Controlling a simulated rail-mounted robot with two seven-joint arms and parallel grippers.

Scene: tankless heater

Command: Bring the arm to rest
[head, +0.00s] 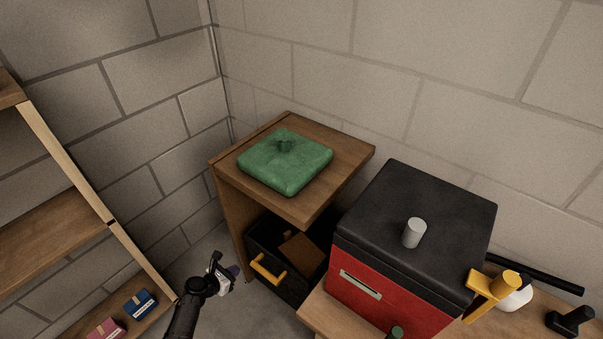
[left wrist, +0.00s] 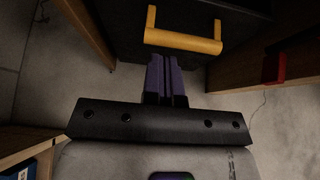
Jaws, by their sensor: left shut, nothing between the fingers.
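My left gripper (head: 230,272) hangs low in front of the wooden cabinet (head: 232,215) in the head view. Its purple fingers (left wrist: 166,78) are together and empty in the left wrist view. A black drawer or bin (head: 290,287) with a yellow handle (head: 267,271) stands in the cabinet's lower opening. In the left wrist view the yellow handle (left wrist: 183,40) lies just beyond the fingertips; contact cannot be told, but the fingers do not grip it. A brown block-like thing (head: 302,252) shows inside the bin. My right gripper is not in view.
A green cushion-like item (head: 285,162) lies on the cabinet top. A red box with a black lid (head: 415,232) stands on a wooden bench at right, near a yellow-handled tool (head: 490,292). Wooden shelves (head: 60,235) hold a blue box (head: 140,304) at left. Bare floor lies between.

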